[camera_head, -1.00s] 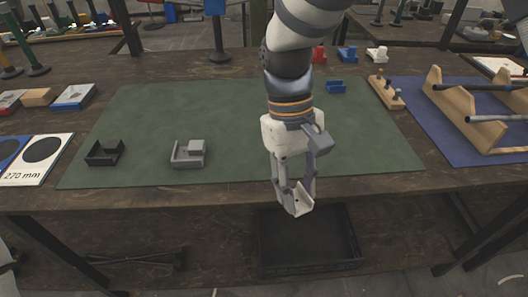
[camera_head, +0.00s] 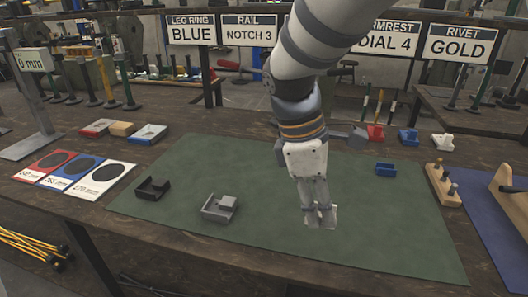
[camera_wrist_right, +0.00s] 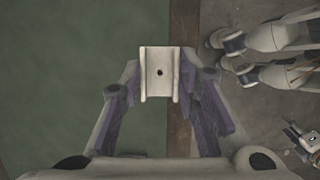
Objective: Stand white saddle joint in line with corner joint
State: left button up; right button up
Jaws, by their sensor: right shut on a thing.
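My right gripper (camera_head: 321,215) is shut on the white saddle joint (camera_head: 331,216) and holds it near the front part of the green mat (camera_head: 270,190). In the right wrist view the white saddle joint (camera_wrist_right: 159,75) is a U-shaped channel with a dark hole, pinched between the fingertips (camera_wrist_right: 160,92). A grey joint (camera_head: 219,207) and a black joint (camera_head: 153,187) stand on the mat left of the gripper, each with a raised block at one corner. A small blue joint (camera_head: 386,169) stands at the mat's back right. I cannot tell which is the corner joint. My left gripper is out of view.
Red (camera_head: 375,133), blue (camera_head: 409,137) and white (camera_head: 443,142) parts stand behind the mat. A wooden peg block (camera_head: 441,184) is at its right. Printed cards (camera_head: 97,180) lie left. The mat's middle is clear. The table's front edge is close.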

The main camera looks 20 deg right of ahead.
jog(key=b, duration=0.1)
send_over(325, 238)
jog(key=a, duration=0.1)
jog(key=f, duration=0.6)
jog(key=shift+w+a, duration=0.15)
jog(key=shift+w, duration=0.05)
jog(key=x, duration=0.3)
jog(key=shift+w+a+f, duration=0.2)
jog(key=shift+w+f, duration=0.05)
jog(key=shift+w, duration=0.05)
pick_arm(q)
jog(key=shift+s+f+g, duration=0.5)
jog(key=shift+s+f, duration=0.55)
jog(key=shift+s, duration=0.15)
pick_arm(e)
jog(key=shift+r, duration=0.1)
jog(key=o, duration=0.9)
jog(key=shift+f, duration=0.2)
jog(key=shift+o, duration=0.2)
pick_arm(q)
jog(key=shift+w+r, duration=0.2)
pick_arm(e)
jog(key=v, duration=1.2)
jog(key=shift+r, duration=0.2)
